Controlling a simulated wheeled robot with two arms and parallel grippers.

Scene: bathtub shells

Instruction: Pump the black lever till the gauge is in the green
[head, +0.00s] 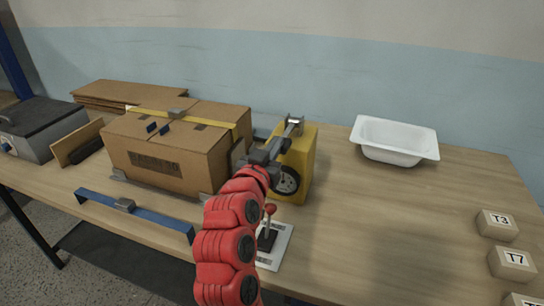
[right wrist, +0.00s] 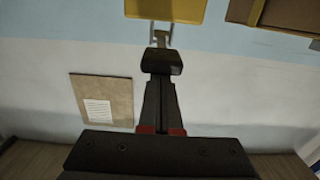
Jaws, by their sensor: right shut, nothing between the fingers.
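The yellow pump box (head: 304,165) stands on the table, right of the big carton. Its round gauge (head: 287,181) faces front, partly behind my arm; the needle is too small to read. The black lever (right wrist: 162,62) sits on a metal fork in front of the box in the right wrist view; the metal fitting shows on top of the box in the head view. My right gripper (head: 281,143) is shut and empty, its fingertips at the black lever grip; whether they touch it is unclear. My left gripper is not in view.
A carton (head: 170,160) stands left of the pump. A red-knobbed stick (head: 270,209) rises from a white plate close beside my right arm. A white tub (head: 394,141) and several labelled blocks (head: 497,225) are to the right. The table between is clear.

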